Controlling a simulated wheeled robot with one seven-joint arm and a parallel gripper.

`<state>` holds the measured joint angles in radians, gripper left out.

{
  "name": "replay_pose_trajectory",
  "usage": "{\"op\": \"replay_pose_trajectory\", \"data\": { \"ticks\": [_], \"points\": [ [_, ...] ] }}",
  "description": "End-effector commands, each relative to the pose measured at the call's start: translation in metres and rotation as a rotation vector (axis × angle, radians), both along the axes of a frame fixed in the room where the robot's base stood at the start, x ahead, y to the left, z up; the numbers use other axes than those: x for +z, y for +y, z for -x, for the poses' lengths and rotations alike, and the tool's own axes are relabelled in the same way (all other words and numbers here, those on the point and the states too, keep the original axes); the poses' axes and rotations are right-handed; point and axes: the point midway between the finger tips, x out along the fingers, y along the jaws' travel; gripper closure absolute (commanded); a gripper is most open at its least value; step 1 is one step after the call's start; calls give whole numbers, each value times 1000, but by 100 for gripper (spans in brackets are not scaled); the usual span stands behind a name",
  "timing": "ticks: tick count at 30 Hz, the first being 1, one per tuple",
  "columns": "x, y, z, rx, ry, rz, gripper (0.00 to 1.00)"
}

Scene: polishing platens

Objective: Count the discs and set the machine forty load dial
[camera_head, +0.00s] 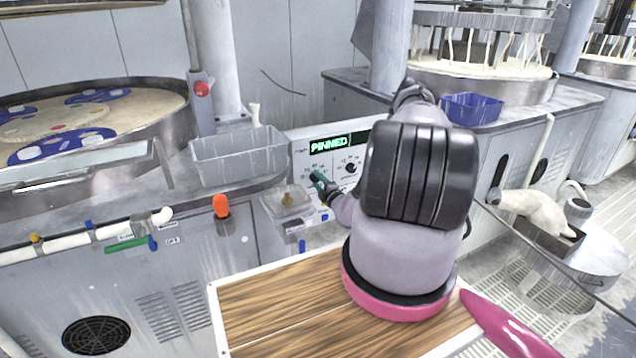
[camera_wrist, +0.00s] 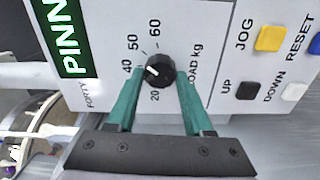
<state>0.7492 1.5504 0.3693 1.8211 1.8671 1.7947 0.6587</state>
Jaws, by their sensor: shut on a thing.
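The control panel (camera_head: 335,145) of machine forty has a lit green display (camera_wrist: 62,35) reading PINNED and a FORTY label (camera_wrist: 92,95). In the wrist view, my gripper (camera_wrist: 160,80) has its teal fingers shut on the black load dial (camera_wrist: 159,69), one on each side. The dial's white pointer lies toward the 40 mark; 20, 50 and 60 also show. In the head view, my gripper (camera_head: 318,180) is at the panel's left dial, which it partly hides. Blue carriers with pale discs (camera_head: 62,143) lie on the round platen (camera_head: 150,105) at left.
Yellow JOG (camera_wrist: 270,38), blue RESET, black UP (camera_wrist: 248,91) and white DOWN buttons sit beside the dial. A clear bin (camera_head: 240,157) stands left of the panel. A blue bin (camera_head: 472,108) stands behind my arm. A wooden board (camera_head: 270,310) lies in front.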

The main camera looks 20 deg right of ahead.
Motion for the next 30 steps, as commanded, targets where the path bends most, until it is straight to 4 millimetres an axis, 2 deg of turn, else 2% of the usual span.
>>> {"op": "replay_pose_trajectory", "data": {
  "ticks": [18,30],
  "points": [
    [0,-1,2,0,23,-546,100],
    [0,-1,2,-1,29,-724,100]
  ]
}}
